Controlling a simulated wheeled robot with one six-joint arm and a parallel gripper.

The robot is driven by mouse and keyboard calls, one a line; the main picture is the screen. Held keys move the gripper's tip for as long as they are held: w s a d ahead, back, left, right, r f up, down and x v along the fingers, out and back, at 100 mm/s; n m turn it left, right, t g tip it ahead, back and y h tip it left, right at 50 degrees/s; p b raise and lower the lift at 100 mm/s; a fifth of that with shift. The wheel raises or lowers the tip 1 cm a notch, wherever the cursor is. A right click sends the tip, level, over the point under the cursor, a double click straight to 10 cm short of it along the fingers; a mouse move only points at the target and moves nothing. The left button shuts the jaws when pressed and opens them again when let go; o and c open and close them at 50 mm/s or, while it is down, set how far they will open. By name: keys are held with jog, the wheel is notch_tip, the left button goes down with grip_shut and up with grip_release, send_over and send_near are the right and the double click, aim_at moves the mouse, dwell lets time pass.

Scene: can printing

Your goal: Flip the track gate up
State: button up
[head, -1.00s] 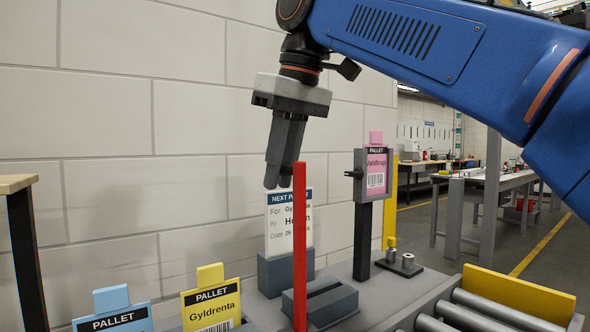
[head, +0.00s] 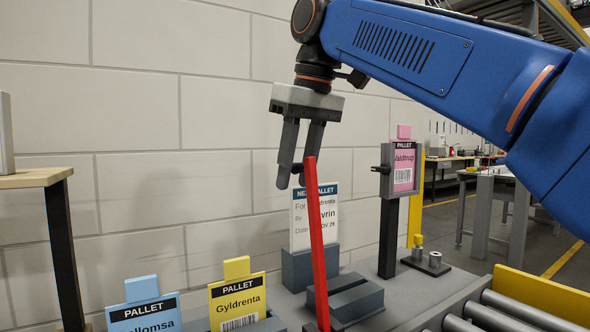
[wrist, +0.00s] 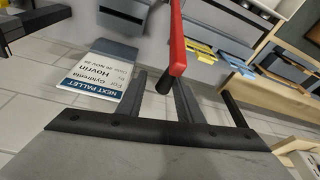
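The red bar (head: 318,240), which I take for the track gate, stands nearly upright in the head view, its top leaning slightly left. A short dark handle (wrist: 163,84) sticks out by its top end. In the wrist view the red bar (wrist: 177,45) reaches down to between my fingers. My gripper (head: 296,172) points down with its two fingers apart, close to the bar's top. In the wrist view, the handle lies between the fingers of my gripper (wrist: 162,92), with gaps showing. I cannot tell whether a finger touches the bar.
A white NEXT PALLET card (head: 312,220) stands behind the bar. Blue (head: 143,315) and yellow (head: 237,300) pallet cards stand at lower left, a pink one (head: 404,168) in a holder on a dark post at right. A roller conveyor (head: 500,315) lies at lower right.

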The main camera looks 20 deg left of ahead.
jog(key=shift+s+r, duration=0.1)
jog(key=shift+v, duration=2.5)
jog(key=o, duration=0.4)
jog(key=s+d, duration=0.1)
jog(key=d, duration=0.2)
jog(key=s+d, duration=0.1)
jog(key=d, duration=0.2)
jog(key=s+d, duration=0.2)
jog(key=d, duration=0.2)
jog(key=shift+d, duration=0.1)
jog(key=shift+c, duration=0.2)
jog(key=shift+o, duration=1)
jog(key=shift+s+d, duration=0.2)
jog(key=shift+d, duration=0.35)
